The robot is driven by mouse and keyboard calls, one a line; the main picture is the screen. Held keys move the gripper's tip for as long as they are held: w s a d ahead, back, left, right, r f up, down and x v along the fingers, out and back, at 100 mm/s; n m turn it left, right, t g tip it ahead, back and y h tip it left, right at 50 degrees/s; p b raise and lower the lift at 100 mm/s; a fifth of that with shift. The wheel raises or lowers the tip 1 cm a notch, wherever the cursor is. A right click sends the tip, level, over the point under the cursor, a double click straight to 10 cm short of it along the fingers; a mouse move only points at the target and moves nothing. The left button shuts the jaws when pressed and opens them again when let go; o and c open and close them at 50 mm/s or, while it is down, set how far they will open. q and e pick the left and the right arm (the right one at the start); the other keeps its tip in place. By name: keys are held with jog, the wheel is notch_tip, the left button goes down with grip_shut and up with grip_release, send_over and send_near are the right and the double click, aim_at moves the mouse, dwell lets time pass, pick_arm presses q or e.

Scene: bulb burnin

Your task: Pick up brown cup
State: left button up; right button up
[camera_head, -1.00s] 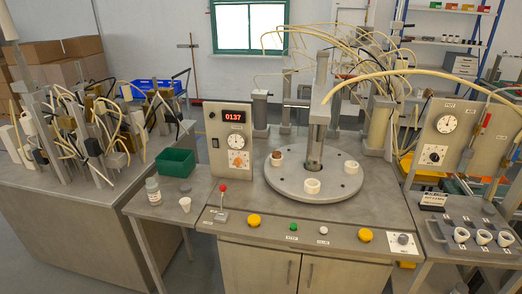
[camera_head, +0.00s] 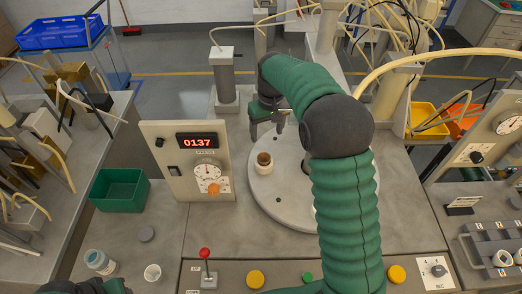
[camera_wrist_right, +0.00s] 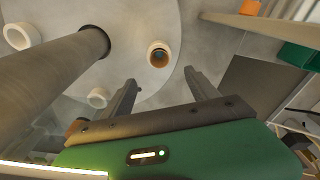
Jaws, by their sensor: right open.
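The brown cup (camera_head: 264,158) sits in a white holder near the left rim of the round grey turntable (camera_head: 274,205) in the head view. In the right wrist view a white-rimmed holder with brown inside (camera_wrist_right: 158,54) lies beyond the fingertips, roughly between their lines. My right gripper (camera_head: 267,128) is open and empty, just behind the cup in the head view and apart from it. Its two spread fingers also show in the right wrist view (camera_wrist_right: 160,80). At the bottom left of the head view only part of my left arm shows.
A grey post (camera_wrist_right: 50,55) rises from the turntable, with other white holders (camera_wrist_right: 22,36) around it. A panel with a red display (camera_head: 197,141) stands left of the turntable. A green bin (camera_head: 119,190), a bottle (camera_head: 99,262) and a white cup (camera_head: 152,273) are farther left.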

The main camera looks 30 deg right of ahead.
jog(key=w, duration=0.1)
jog(key=p, duration=0.1)
send_over(264, 155)
jog(key=s+a, duration=0.1)
jog(key=s, duration=0.1)
notch_tip(264, 155, down, 10)
notch_tip(264, 155, down, 5)
jog(key=shift+d+r+p, duration=0.15)
jog(key=shift+p, duration=0.95)
jog(key=shift+w+a+f, duration=0.2)
jog(key=shift+w, duration=0.1)
jog(key=c, duration=0.3)
jog(key=shift+d, duration=0.15)
jog(key=c, duration=1.1)
pick_arm(q)
jog(key=v, duration=0.4)
jog(key=shift+a, duration=0.4)
pick_arm(e)
jog(key=shift+o, duration=0.2)
pick_arm(q)
jog(key=shift+f, duration=0.1)
pick_arm(e)
jog(key=shift+r, duration=0.1)
